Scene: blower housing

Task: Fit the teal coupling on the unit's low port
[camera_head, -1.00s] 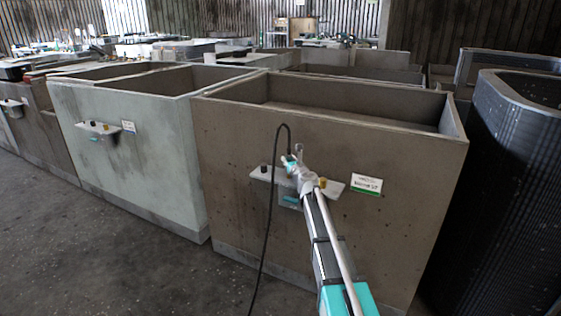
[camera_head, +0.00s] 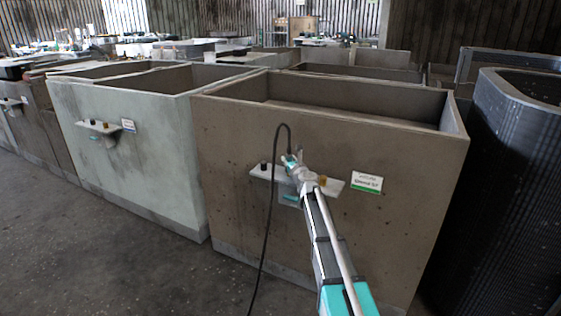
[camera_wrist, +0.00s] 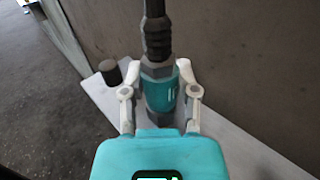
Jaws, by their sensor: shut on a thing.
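The teal coupling (camera_wrist: 160,88) is upright between my fingers in the wrist view, with a grey collar and a black hose on top. My gripper (camera_wrist: 158,72) is shut on it. In the head view my gripper (camera_head: 294,164) is at the front of the brown unit (camera_head: 400,170), over its pale shelf (camera_head: 336,186). The coupling's lower end is close above or on the shelf; I cannot tell whether they touch. The low port is not clearly visible, perhaps hidden below the coupling.
A black cap (camera_wrist: 110,72) stands on the shelf left of the coupling. A white-green label (camera_head: 367,182) is right of the shelf. The black hose (camera_head: 268,225) loops up and hangs down in front of the unit. A grey-green unit (camera_head: 140,160) stands to the left, with open floor before it.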

